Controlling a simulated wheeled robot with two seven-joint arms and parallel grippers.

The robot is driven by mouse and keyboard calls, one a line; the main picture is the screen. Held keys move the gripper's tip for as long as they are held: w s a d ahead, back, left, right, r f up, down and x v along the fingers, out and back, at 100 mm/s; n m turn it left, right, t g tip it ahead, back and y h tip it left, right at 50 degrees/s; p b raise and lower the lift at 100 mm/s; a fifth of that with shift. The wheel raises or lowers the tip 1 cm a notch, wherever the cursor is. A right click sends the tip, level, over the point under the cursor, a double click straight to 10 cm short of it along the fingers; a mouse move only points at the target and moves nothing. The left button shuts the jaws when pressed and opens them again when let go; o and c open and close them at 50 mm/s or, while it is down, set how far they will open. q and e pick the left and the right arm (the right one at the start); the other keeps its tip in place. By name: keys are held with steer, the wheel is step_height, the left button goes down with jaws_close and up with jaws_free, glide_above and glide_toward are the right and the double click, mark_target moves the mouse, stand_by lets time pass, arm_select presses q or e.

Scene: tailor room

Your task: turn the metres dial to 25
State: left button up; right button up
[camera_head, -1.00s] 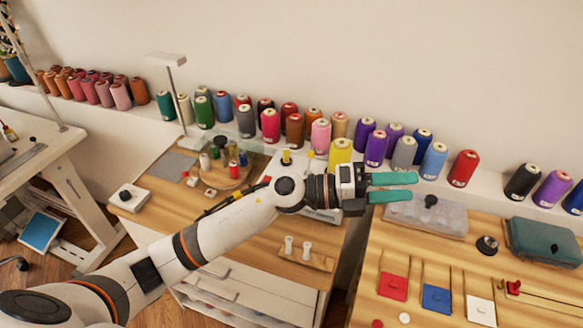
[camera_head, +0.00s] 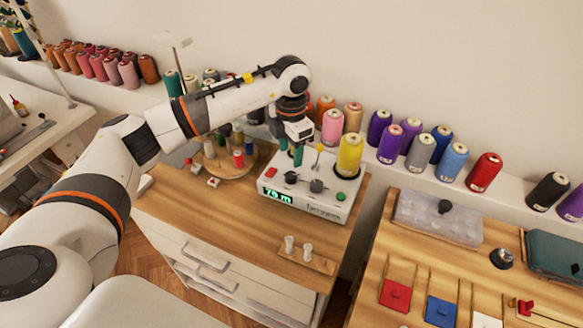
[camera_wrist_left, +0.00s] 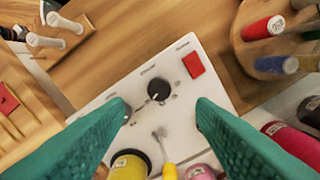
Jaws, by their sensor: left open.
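The white winding machine (camera_head: 285,208) stands on the wooden cabinet top, its green display reading "70 m". The labels are too small to read, so I cannot tell which dial is metres. My left gripper (camera_head: 291,152) points down above the machine, open and empty. In the left wrist view the black dial (camera_wrist_left: 158,89) lies between the green fingers, apart from them; the other dial (camera_wrist_left: 126,112) is partly behind the left finger.
A round wooden spool board (camera_head: 222,172) lies to the left. A small rack with white spools (camera_head: 307,262) lies in front. Thread cones line the back shelf.

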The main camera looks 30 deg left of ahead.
mark_target(291, 174)
arm_select(q)
step_height(291, 174, down, 8)
steer(key=shift+r+p, duration=0.2)
steer(key=shift+p, duration=0.2)
steer(key=c, duration=1)
steer(key=shift+o, duration=0.2)
